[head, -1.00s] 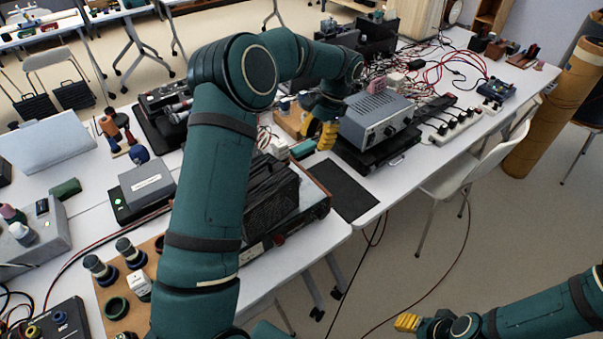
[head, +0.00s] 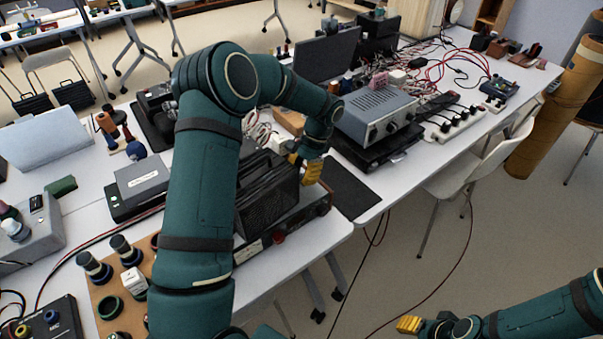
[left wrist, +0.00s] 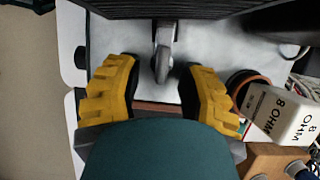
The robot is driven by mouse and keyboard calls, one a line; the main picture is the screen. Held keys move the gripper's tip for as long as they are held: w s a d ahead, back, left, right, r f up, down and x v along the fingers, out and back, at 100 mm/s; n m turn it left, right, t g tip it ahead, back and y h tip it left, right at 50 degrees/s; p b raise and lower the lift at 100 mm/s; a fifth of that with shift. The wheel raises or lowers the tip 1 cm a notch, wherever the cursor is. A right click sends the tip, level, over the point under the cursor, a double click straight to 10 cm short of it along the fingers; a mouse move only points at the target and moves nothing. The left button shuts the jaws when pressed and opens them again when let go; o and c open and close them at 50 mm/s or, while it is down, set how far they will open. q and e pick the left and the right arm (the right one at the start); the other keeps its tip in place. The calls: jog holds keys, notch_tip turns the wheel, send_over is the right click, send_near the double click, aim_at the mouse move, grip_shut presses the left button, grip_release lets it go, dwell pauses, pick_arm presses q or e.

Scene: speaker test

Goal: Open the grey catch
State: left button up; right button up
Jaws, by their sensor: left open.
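The grey catch (left wrist: 163,60) is a small grey lever in the left wrist view, just below the edge of a black grilled box (left wrist: 190,9). It lies between the fingers of my left gripper (left wrist: 162,92), which is open; both yellow fingers look apart from it. In the head view my left gripper (head: 305,170) is at the right end of the black grilled box (head: 268,205), and the catch cannot be made out there. My right gripper (head: 408,324) is low at the right, over the floor, away from the tables; its jaw gap does not show.
A grey instrument (head: 375,115) stands behind and right of my left gripper. A black mat (head: 348,188) lies beside it on the table. A white block marked 8 OHM (left wrist: 285,115) is close to the right finger in the wrist view. A white chair (head: 470,165) stands at the table's right.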

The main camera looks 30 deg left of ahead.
pick_arm(q)
grip_shut()
jog(key=shift+m, duration=0.3)
jog(key=shift+s+d+m+y+p, duration=0.1)
jog(key=shift+d+m+y+p, duration=0.1)
jog(key=shift+m+y+p, duration=0.6)
jog(key=m, duration=0.2)
jog(key=m+t+p, duration=0.1)
jog(key=shift+s+d+m, duration=0.15)
jog(key=shift+s+m, duration=0.05)
jog(key=shift+m, duration=0.2)
jog(key=m, duration=0.1)
jog(key=m+t, duration=0.1)
jog(key=m, duration=0.1)
jog(key=m+y+p, duration=0.1)
jog(key=shift+s+d+m+t, duration=0.1)
jog(key=shift+s+m+t, duration=0.2)
jog(key=shift+t, duration=0.1)
jog(key=shift+s+m+t, duration=0.15)
jog(key=shift+m+t, duration=0.55)
jog(key=shift+m, duration=1)
